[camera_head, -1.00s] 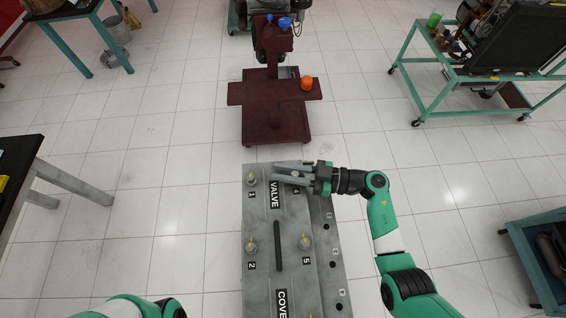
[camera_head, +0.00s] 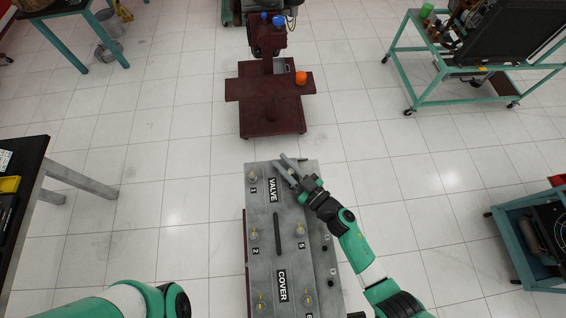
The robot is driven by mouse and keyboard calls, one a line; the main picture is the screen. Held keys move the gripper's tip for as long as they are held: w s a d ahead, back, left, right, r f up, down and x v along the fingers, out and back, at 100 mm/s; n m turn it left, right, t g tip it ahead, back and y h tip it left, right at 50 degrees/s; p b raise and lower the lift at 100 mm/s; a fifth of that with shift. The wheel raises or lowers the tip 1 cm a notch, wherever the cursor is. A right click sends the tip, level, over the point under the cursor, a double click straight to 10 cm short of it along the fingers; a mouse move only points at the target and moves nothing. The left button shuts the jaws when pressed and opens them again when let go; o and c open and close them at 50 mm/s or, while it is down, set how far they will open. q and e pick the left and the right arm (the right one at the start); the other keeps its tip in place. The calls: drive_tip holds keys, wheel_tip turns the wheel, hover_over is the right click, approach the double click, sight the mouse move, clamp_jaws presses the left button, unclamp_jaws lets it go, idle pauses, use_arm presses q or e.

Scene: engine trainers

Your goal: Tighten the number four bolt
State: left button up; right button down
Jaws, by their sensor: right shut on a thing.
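The grey valve cover (camera_head: 263,208) lies below me, marked VALVE and COVER, with numbered bolts along its sides. My right gripper (camera_head: 288,166) is at its far right corner, where the number four bolt sits. The gripper is shut on that bolt, which its fingers and wrist hide along with its label. Bolt 1 (camera_head: 253,176), bolt 2 (camera_head: 254,234) and bolt 5 (camera_head: 299,230) stand upright in the cover. My left arm shows at the bottom left, but its gripper is out of view.
A dark-topped table (camera_head: 22,165) is on the left. A green cart (camera_head: 400,62) is at the upper right, another (camera_head: 530,235) at the lower right. Open tiled floor lies between.

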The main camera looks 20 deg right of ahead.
idle(0.4)
drive_tip(key=c, duration=0.7)
unclamp_jaws()
drive_tip(key=shift+c, duration=0.2)
drive_tip(key=p+v, duration=0.2)
drive_tip(key=v, duration=0.9)
drive_tip(key=shift+s, duration=0.35)
drive_tip(key=shift+r, duration=0.1)
